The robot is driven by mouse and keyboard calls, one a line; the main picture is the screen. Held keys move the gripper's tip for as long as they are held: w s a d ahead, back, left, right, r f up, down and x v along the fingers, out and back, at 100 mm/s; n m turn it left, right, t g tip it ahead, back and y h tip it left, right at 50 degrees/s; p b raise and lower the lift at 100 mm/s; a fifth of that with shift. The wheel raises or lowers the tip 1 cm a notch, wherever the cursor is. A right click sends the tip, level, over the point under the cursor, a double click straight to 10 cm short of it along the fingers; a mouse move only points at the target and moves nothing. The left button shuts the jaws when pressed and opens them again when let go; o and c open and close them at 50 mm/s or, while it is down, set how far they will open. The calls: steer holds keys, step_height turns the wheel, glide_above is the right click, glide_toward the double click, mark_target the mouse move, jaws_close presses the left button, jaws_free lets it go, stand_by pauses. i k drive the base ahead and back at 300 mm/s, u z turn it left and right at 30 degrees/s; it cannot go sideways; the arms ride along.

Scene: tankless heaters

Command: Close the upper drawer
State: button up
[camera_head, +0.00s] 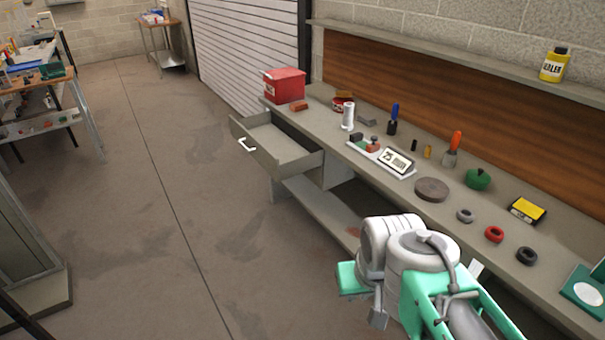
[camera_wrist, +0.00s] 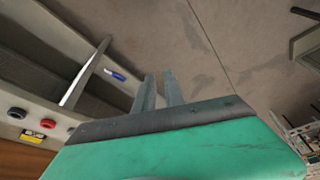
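The upper drawer (camera_head: 277,143) is pulled out from under the left part of the grey workbench top in the head view. It looks empty, and a white handle (camera_head: 248,144) is on its front. My gripper is at the end of my green and white arm at the lower right of the head view, to the right of the drawer and apart from it. In the wrist view the two grey fingers of my gripper (camera_wrist: 159,75) stand with a gap between them and nothing in it. I cannot make out the drawer handle in the wrist view.
The workbench (camera_head: 325,122) holds a red box (camera_head: 284,85), a white sign (camera_head: 396,161), a red ring (camera_head: 494,234) and several tools. A lower shelf (camera_head: 326,211) runs beneath. The floor (camera_head: 150,190) left of the drawer is clear. Another table (camera_head: 45,82) stands at the far left.

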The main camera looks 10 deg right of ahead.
mark_target(282, 158)
steer(key=k, duration=0.35)
steer(key=z, duration=0.2)
steer(key=i, duration=1.55)
steer(key=u, duration=1.7)
steer(key=i, duration=0.8)
steer(key=u, duration=0.95)
